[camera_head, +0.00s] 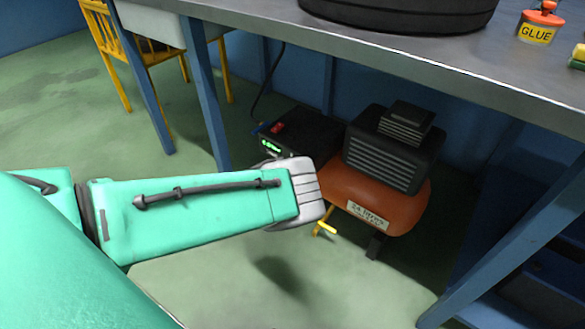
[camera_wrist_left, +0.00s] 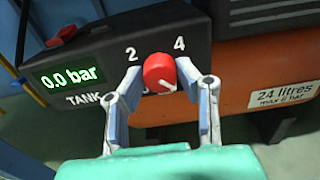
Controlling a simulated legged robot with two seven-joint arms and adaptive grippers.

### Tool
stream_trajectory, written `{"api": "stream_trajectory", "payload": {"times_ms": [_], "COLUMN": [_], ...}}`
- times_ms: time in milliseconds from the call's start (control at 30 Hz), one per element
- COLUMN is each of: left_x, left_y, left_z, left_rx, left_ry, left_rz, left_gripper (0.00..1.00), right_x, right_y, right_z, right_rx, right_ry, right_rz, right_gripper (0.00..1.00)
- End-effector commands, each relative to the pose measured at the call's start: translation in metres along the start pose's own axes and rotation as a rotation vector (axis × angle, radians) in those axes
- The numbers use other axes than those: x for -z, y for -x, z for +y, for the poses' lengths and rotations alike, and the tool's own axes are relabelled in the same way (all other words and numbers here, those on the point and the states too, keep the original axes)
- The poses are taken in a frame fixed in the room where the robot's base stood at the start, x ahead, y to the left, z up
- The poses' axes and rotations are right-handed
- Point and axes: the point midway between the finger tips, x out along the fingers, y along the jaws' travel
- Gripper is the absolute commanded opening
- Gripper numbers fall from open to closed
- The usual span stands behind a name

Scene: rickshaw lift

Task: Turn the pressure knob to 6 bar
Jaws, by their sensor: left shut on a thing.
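The pressure knob (camera_wrist_left: 159,72) is round and red with a white pointer mark, on the front of a dark control box (camera_wrist_left: 115,35). The pointer aims toward the lower right; the figures 2 and 4 show above the knob, and other figures are mostly hidden. A green display (camera_wrist_left: 69,80) on the box reads 0.0 bar above the word TANK. My left gripper (camera_wrist_left: 166,82) is shut on the knob, one finger on each side. In the head view the left gripper (camera_head: 297,190) reaches under the bench and hides the knob. My right gripper is not in view.
The orange compressor tank (camera_head: 375,196) with a dark motor stands right of the box (camera_head: 300,130). The metal bench (camera_head: 400,55) overhangs the arm, with legs on both sides. A glue pot (camera_head: 540,25) and a tyre (camera_head: 400,12) are on top. A red switch (camera_wrist_left: 61,36) sits above the display.

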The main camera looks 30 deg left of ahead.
Motion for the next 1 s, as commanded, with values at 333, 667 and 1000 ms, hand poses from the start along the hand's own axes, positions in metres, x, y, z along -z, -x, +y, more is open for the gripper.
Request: {"api": "stream_trajectory", "payload": {"times_ms": [333,667,1000], "left_x": [0.006,0.003,0.002], "left_y": [0.004,0.003,0.018], "left_z": [0.000,0.000,0.000], "left_rx": [-0.003,-0.001,-0.002], "left_ry": [-0.010,-0.009,-0.009], "left_rz": [0.014,0.007,0.006], "left_gripper": [0.00,0.49,0.49], "right_x": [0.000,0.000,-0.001], "right_y": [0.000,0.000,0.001], "right_z": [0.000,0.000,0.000], "right_rx": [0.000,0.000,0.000], "right_ry": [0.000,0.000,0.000], "right_rz": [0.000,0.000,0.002], "right_gripper": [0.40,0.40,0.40]}}
